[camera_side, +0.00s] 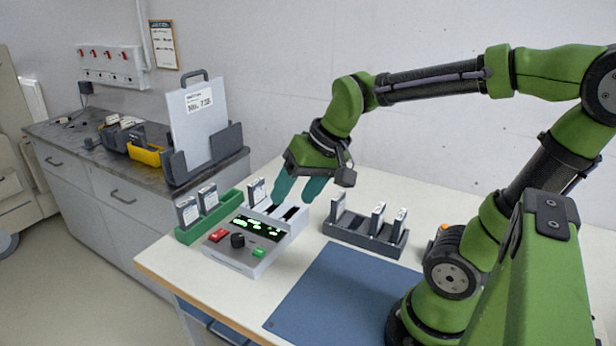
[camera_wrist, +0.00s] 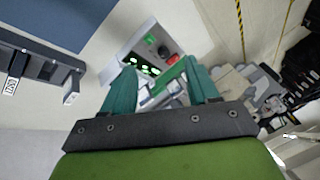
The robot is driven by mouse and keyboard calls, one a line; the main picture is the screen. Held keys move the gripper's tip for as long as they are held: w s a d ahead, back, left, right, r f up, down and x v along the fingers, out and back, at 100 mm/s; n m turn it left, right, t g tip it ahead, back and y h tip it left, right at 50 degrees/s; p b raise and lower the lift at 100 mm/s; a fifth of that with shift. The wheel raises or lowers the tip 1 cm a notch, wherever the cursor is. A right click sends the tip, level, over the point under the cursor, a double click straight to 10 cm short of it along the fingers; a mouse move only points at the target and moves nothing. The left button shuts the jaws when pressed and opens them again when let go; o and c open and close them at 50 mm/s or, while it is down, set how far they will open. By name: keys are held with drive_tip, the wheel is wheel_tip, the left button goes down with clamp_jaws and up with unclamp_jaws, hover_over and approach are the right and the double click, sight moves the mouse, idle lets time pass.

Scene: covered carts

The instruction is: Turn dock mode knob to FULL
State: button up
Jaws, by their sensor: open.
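The dock (camera_side: 250,247) is a light grey box on the white table, with a dark display lit by green marks. Its black mode knob (camera_side: 238,240) sits on the front panel between a red button (camera_side: 218,235) and a green button (camera_side: 258,252); the knob's setting is too small to read. In the wrist view the knob (camera_wrist: 163,51) also shows. My gripper (camera_side: 296,200) has teal fingers, spread apart and empty, above the back of the dock, behind the knob. In the wrist view its fingers (camera_wrist: 165,90) frame the dock's slots.
A green rack (camera_side: 208,222) with battery-like packs stands left of the dock. A dark grey rack (camera_side: 365,238) with several packs stands to its right. A pack (camera_side: 257,190) stands upright at the dock's back. A blue mat (camera_side: 335,295) lies clear in front.

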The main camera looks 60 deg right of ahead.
sight(237, 237)
drive_tip(key=w+d+f+m+g+y, duration=0.2)
drive_tip(key=w+d+m, duration=0.2)
drive_tip(key=w+m, duration=0.35)
drive_tip(key=w+d+f+m+g+y, duration=0.15)
drive_tip(key=w+d+m, duration=0.25)
drive_tip(key=w+m, duration=0.4)
drive_tip(key=shift+n+g, duration=0.45)
drive_tip(key=shift+n, duration=0.3)
drive_tip(key=x, duration=1)
drive_tip(key=w+x, duration=0.1)
drive_tip(key=x, duration=0.5)
drive_tip(key=shift+w+d+f, duration=0.1)
drive_tip(key=shift+d+f, duration=0.05)
drive_tip(key=shift+d, duration=0.15)
drive_tip(key=shift+h, duration=0.25)
drive_tip(key=shift+c, duration=0.2)
drive_tip(key=c, duration=1)
